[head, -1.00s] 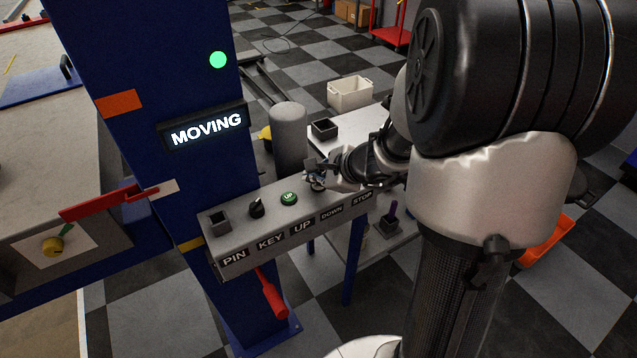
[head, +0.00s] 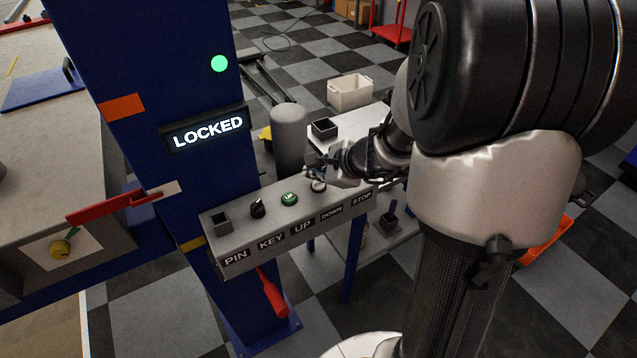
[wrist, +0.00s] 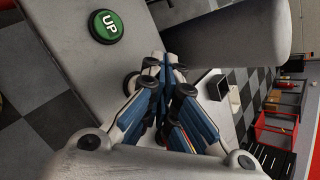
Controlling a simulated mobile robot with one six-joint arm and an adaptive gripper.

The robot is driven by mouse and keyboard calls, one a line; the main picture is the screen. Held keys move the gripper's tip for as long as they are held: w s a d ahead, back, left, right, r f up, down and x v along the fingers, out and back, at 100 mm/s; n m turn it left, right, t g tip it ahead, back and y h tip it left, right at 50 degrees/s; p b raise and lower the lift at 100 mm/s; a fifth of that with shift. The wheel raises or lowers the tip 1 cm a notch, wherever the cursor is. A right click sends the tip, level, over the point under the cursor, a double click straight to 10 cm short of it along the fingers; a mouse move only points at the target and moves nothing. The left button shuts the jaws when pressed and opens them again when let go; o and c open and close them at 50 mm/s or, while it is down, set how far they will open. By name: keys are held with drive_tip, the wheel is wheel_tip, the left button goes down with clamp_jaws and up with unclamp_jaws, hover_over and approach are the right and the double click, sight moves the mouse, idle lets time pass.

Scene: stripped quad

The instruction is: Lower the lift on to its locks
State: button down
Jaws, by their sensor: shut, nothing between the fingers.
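The control box (head: 235,243) on the blue lift post (head: 185,100) carries labels PIN, KEY, UP, DOWN and STOP. The post's display (head: 208,131) reads LOCKED, and a green lamp (head: 219,63) glows above it. The green UP button (head: 289,199) also shows in the wrist view (wrist: 106,27). The pale DOWN button (head: 318,186) shows just beside my gripper (head: 315,165). My gripper is shut and empty, above the box near that button. In the wrist view its closed fingers (wrist: 158,85) partly cover the button. The STOP button is hidden behind my gripper and arm.
A black key switch (head: 257,208) and a square pin socket (head: 222,220) sit on the box's left part. A red lever (head: 271,293) hangs below. A grey cylinder (head: 290,135) and a table with a black open box (head: 324,128) stand behind.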

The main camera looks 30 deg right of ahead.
sight(316, 187)
drive_tip(key=shift+r+p, duration=1.95)
drive_tip(key=shift+r, duration=0.6)
drive_tip(key=shift+f, duration=0.1)
